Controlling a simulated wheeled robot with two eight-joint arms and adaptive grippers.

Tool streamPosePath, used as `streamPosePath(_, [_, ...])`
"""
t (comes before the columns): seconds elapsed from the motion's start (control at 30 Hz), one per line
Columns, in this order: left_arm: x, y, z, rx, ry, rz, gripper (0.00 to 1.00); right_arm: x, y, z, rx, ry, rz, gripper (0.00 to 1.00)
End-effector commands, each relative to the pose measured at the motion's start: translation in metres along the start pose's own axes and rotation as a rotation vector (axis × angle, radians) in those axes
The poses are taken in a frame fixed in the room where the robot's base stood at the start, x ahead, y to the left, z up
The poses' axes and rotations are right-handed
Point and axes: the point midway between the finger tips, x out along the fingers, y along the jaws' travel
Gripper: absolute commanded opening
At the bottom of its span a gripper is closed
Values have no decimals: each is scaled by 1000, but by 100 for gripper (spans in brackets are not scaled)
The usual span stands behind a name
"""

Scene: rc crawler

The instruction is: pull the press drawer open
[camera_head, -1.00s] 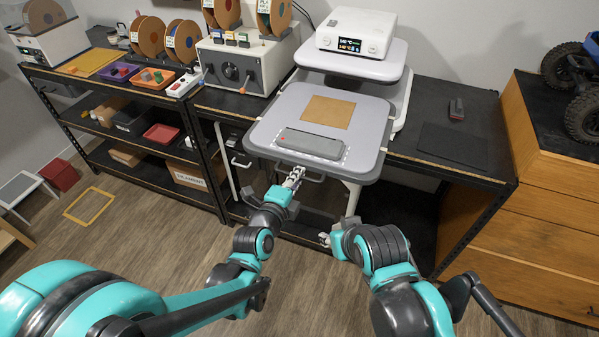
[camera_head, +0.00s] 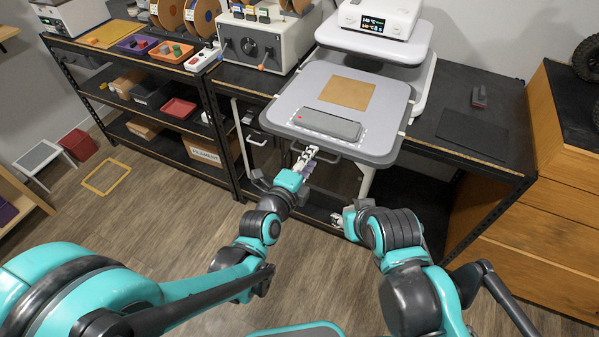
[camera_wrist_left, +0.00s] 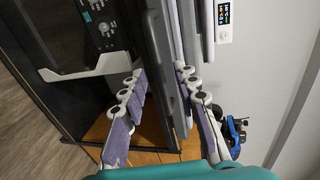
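The press (camera_head: 425,80) stands on the dark bench, with a white display box on its raised upper plate. Its drawer (camera_head: 290,100) is the light grey lower plate, out in front of the upper plate over the bench's front edge. A brown sheet (camera_head: 347,93) and a dark grey bar (camera_head: 328,124) lie on it. A thin handle (camera_head: 335,154) runs under its front edge. My left gripper (camera_head: 307,153) is at the handle's left part. In the left wrist view its fingers (camera_wrist_left: 158,72) are apart; contact with the handle is unclear. My right gripper (camera_head: 341,216) is low, right of the left one; its fingers are unclear.
A control box (camera_head: 252,45) and spools stand left of the press. A dark mat (camera_head: 470,135) and a small dark object (camera_head: 479,97) lie right of it. A wooden drawer cabinet (camera_head: 560,190) is at the right.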

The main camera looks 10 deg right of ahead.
Motion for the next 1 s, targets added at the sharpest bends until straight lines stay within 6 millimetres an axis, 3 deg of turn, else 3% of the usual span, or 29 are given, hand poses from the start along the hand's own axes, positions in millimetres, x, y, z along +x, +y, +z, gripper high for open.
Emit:
streamPosePath(0.2, [-48, 0, 0, -1, 0, 0, 30, 0, 0, 0, 0, 0, 0, 40])
streamPosePath(0.4, [-79, 0, 0, -1, -1, 0, 30, 0, 0, 0, 0, 0, 0, 40])
streamPosePath(0.63, [-95, 0, 0, -1, 0, 0, 30, 0, 0, 0, 0, 0, 0, 40])
streamPosePath(1.0, [-96, 0, 0, 0, 0, 0, 30, 0, 0, 0, 0, 0, 0, 40])
